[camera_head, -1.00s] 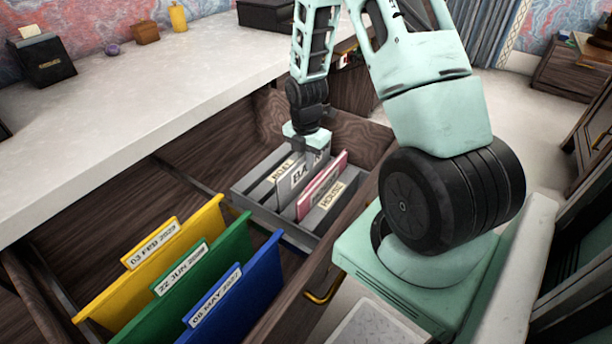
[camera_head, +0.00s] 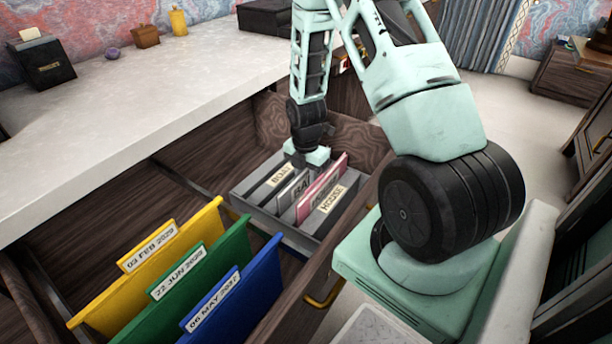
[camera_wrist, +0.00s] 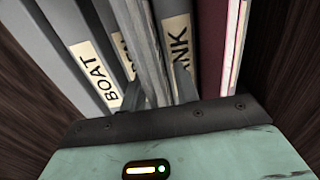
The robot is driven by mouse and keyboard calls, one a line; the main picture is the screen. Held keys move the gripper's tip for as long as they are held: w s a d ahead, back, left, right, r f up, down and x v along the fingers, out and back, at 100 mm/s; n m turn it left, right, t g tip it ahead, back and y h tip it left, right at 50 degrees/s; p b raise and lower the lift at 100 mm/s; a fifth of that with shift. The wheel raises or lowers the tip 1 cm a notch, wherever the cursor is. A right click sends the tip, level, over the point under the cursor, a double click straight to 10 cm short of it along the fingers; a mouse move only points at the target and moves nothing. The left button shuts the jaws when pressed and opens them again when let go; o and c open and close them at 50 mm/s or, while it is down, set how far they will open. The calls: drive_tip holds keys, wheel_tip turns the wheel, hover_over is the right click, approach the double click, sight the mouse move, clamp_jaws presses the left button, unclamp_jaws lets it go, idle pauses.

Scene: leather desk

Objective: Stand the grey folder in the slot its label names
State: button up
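The grey folder (camera_head: 303,178), with a label starting "BA", stands upright in the grey rack (camera_head: 243,193), lowered between the BOAT divider and a pink folder. My gripper (camera_head: 310,160) is directly above it, shut on its top edge. In the wrist view, my fingers (camera_wrist: 158,95) close on the grey folder (camera_wrist: 147,40). The BOAT label (camera_wrist: 95,75) is left of them. A label ending "NK" (camera_wrist: 180,55) shows at the right finger, and another label is mostly hidden behind the left one. The folder's lower edge is hidden.
The pink folder (camera_head: 328,175) stands just right of it, before the HOUSE label (camera_head: 332,199). Yellow (camera_head: 180,255), green (camera_head: 225,265) and blue (camera_head: 255,285) dated folders stand in the drawer nearer the camera. Wooden drawer walls (camera_head: 270,120) enclose the rack closely.

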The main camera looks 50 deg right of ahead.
wheel_tip(320, 180, up, 12)
drive_tip(key=p, duration=0.3)
drive_tip(key=shift+r, duration=0.2)
drive_tip(key=s+a+r+m, duration=0.15)
drive_tip(key=a+r, duration=0.25)
drive_tip(key=a, duration=0.6)
drive_tip(key=a+r+m, duration=0.3)
drive_tip(key=a+r, duration=0.1)
drive_tip(key=a, duration=0.6)
drive_tip(key=s+a+r+m, duration=0.3)
drive_tip(key=s+a, duration=0.4)
drive_tip(key=s, duration=0.1)
drive_tip(key=s+a+r+m, duration=0.3)
drive_tip(key=s+a+m, duration=0.1)
drive_tip(key=s+a, duration=0.3)
drive_tip(key=shift+s+r+y, duration=0.3)
drive_tip(key=shift+s, duration=0.8)
drive_tip(key=shift+m, duration=0.25)
